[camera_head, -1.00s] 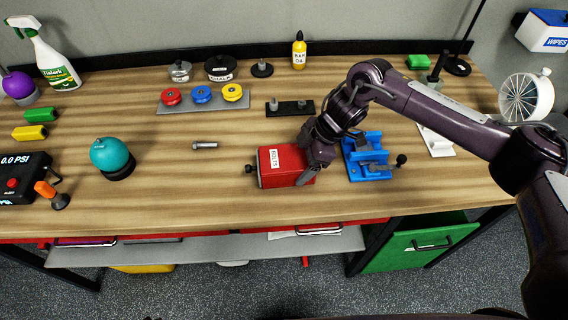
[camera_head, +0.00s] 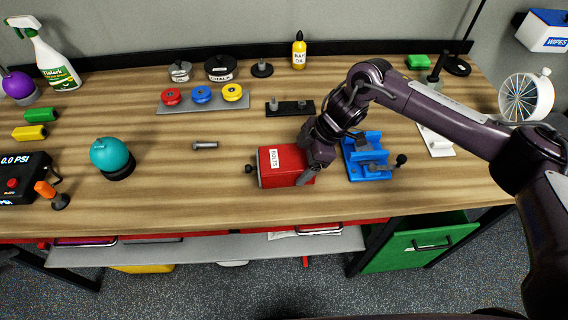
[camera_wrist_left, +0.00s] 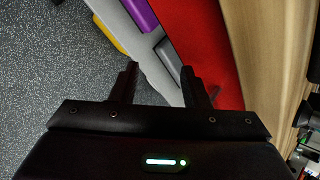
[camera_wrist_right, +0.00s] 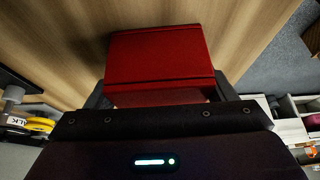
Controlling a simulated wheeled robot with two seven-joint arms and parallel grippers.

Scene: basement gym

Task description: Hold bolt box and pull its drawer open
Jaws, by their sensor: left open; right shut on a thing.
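The red bolt box (camera_head: 280,168) sits on the workbench, with a white BOLTS label on top and a dark knob (camera_head: 249,169) on its left side. No open drawer gap shows at the knob. My right gripper (camera_head: 312,162) is shut on the box at its right end. In the right wrist view the red box (camera_wrist_right: 158,55) lies between the fingers (camera_wrist_right: 158,95). My left gripper is outside the head view. In the left wrist view my left gripper (camera_wrist_left: 160,85) is open and empty, in front of the bench's lower shelf and red edge.
A blue vise-like fixture (camera_head: 366,158) stands just right of the box. A bolt (camera_head: 205,145) and a teal ball (camera_head: 112,157) lie to the left. A dark rack (camera_head: 290,108) is behind.

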